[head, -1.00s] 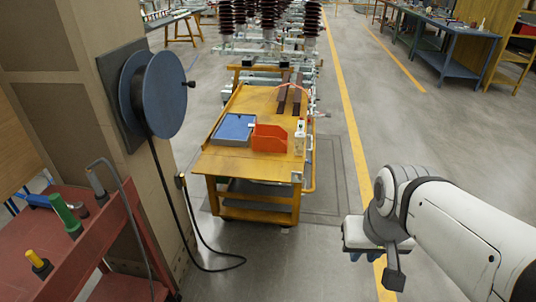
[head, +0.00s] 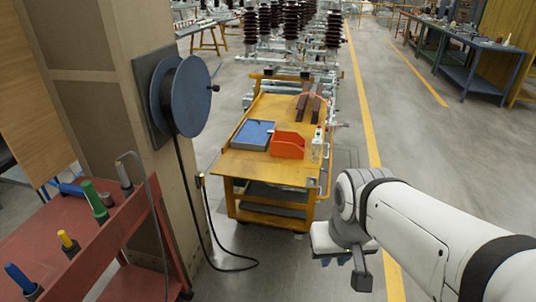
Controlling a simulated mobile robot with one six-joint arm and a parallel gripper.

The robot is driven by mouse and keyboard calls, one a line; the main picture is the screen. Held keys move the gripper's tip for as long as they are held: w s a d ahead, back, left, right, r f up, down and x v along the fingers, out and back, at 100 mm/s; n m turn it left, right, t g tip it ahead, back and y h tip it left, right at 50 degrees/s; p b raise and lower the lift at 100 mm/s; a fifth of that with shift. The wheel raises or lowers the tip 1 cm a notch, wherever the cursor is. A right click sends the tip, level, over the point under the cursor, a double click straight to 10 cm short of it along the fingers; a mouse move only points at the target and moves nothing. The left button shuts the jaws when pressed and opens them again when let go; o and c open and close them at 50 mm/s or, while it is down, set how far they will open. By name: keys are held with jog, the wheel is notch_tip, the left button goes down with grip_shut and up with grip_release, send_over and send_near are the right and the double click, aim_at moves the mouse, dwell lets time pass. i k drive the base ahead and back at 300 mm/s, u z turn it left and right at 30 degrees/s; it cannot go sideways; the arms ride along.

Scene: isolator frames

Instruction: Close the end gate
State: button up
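My gripper (head: 343,262) is at the end of my white arm at the lower right, in front of and to the right of the yellow cart. It hangs over the grey floor near the yellow line, and its fingers are mostly hidden by the wrist, so I cannot tell whether it is open or shut. Nothing is visibly held. I cannot clearly pick out an end gate. Beyond the cart stand the isolator frames with dark ribbed insulators (head: 291,22) and pale metal bars (head: 280,62).
The yellow cart (head: 238,165) carries a blue-grey box (head: 253,135), an orange bin (head: 288,145), a white bottle and dark bars. A blue hose reel (head: 190,97) hangs on a pillar, with its hose on the floor. A red tool trolley (head: 125,235) stands left.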

aim_at(269, 173)
jog(key=i, duration=1)
jog(key=u, duration=0.05)
